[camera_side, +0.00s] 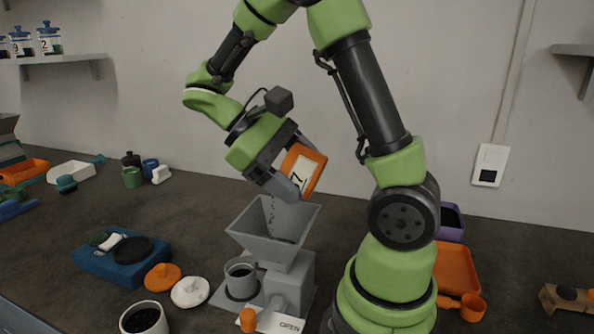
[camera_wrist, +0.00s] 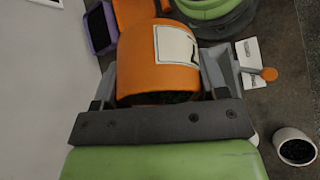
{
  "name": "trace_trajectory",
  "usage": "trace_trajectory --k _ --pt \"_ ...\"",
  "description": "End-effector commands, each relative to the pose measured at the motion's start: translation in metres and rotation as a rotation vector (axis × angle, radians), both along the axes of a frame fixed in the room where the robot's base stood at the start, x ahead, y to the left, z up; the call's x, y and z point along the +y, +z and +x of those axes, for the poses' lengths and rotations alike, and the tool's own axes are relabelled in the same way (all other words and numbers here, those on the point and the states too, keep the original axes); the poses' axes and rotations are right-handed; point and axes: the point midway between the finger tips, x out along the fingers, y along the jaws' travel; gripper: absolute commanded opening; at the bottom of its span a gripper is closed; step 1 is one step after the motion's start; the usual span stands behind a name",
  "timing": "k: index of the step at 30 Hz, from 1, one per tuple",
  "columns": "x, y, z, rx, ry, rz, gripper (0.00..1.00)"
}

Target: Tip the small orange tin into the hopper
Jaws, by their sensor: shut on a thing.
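The small orange tin (camera_side: 304,172) has a white label with a dark number. My gripper (camera_side: 284,163) is shut on it and holds it steeply tilted above the grey hopper (camera_side: 258,240). Dark grains fall from the tin's lower end into the hopper, and some lie inside it. In the wrist view the tin (camera_wrist: 158,60) sits between the two grey fingers, with dark contents showing at its near end. The hopper is mostly hidden there. A grey cup (camera_side: 241,279) with dark contents stands under the hopper's body.
An orange lid (camera_side: 162,277) and a white lid (camera_side: 190,292) lie left of the hopper. A white cup (camera_side: 144,319) with dark contents stands at the front. A blue tray (camera_side: 122,260) is further left. An orange tray (camera_side: 457,268) and scoop (camera_side: 470,306) lie right of my base.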

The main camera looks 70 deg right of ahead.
Motion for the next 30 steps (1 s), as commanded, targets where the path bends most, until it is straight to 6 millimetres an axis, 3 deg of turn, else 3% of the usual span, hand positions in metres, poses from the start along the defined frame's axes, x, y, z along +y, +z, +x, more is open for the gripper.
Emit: trace_trajectory --k 15,21,30 --pt "0.0 0.0001 0.0001 0.002 0.0 0.0 0.41" --pt "0.0001 0.0022 0.0025 0.113 0.0 -0.001 0.41" --pt "0.0 0.0029 0.0023 0.121 0.001 0.0 0.41"
